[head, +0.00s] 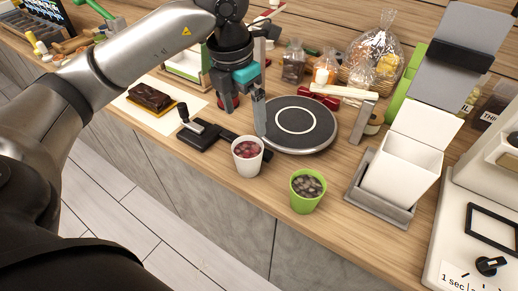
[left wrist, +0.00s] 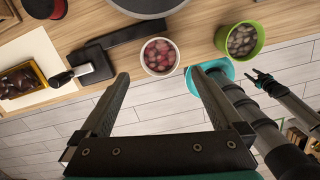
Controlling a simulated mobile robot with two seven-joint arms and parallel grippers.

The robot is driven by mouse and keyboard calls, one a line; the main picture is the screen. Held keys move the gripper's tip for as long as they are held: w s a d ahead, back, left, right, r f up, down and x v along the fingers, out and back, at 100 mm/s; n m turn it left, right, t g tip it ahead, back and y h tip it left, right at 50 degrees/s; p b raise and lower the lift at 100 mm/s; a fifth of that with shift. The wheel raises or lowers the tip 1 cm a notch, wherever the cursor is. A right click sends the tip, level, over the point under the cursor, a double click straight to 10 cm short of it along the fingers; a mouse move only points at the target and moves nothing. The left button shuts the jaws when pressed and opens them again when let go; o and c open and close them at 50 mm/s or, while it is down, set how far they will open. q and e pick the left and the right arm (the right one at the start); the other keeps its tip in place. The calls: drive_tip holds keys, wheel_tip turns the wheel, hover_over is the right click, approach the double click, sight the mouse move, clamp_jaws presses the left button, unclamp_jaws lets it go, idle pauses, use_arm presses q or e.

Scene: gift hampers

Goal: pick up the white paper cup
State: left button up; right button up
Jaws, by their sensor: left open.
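The white paper cup (head: 248,158) stands upright on the counter near its front edge, filled with dark red round pieces. In the left wrist view the white cup (left wrist: 159,58) lies just beyond and between my fingertips, apart from them. My left gripper (head: 246,112) is open and empty above the counter, behind the cup in the head view; its fingers also show in the left wrist view (left wrist: 157,76).
A green cup (head: 306,190) with greyish pieces stands to the right of the white cup. A round dark turntable (head: 318,136) is behind it. A black device (head: 200,137) lies to the left. An open white box (head: 402,165) sits in a grey tray further right.

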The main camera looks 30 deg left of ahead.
sight(249, 147)
use_arm(q)
drive_tip(key=f, duration=0.8)
drive_tip(key=shift+w+d+f+b, duration=0.1)
drive_tip(key=shift+w+f+b, duration=0.2)
drive_tip(key=shift+f+b, duration=0.1)
drive_tip(key=shift+w+f, duration=0.1)
drive_tip(key=shift+f, duration=2.55)
drive_tip(key=shift+c, duration=0.2)
drive_tip(key=shift+r, duration=0.1)
drive_tip(key=c, duration=1.2)
